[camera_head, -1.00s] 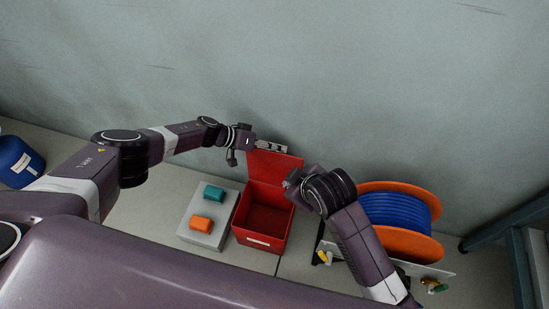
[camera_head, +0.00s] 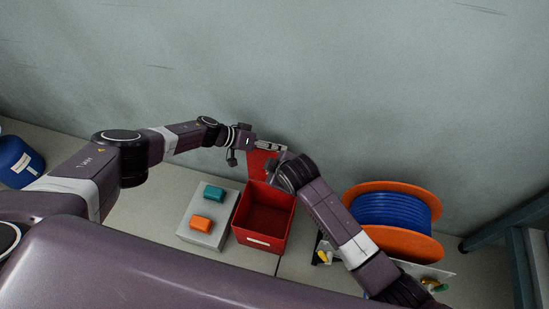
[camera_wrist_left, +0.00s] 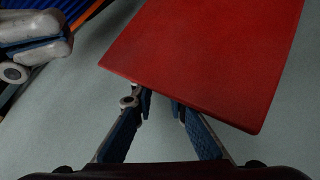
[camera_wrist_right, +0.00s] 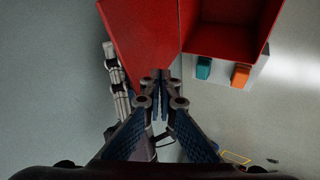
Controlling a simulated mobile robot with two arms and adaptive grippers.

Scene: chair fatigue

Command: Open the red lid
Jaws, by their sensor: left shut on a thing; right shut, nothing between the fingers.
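The red box (camera_head: 278,244) stands open on the bench, its inside bare. Its red lid (camera_head: 257,165) is raised upright at the back and partly hidden by my right arm. My left gripper (camera_head: 271,146) is at the lid's upper edge; in the left wrist view its fingers (camera_wrist_left: 161,98) are shut on the edge of the lid (camera_wrist_left: 205,60). My right gripper (camera_head: 283,157) is at the lid's right side. In the right wrist view its fingertips (camera_wrist_right: 161,80) are together and empty, close beside the lid (camera_wrist_right: 145,35); contact is unclear.
Left of the box, a grey block (camera_head: 200,238) carries a teal piece (camera_head: 213,193) and an orange piece (camera_head: 207,223). A cable reel with blue cable (camera_head: 395,210) stands at the right. A blue container (camera_head: 18,163) is at far left. The wall rises close behind.

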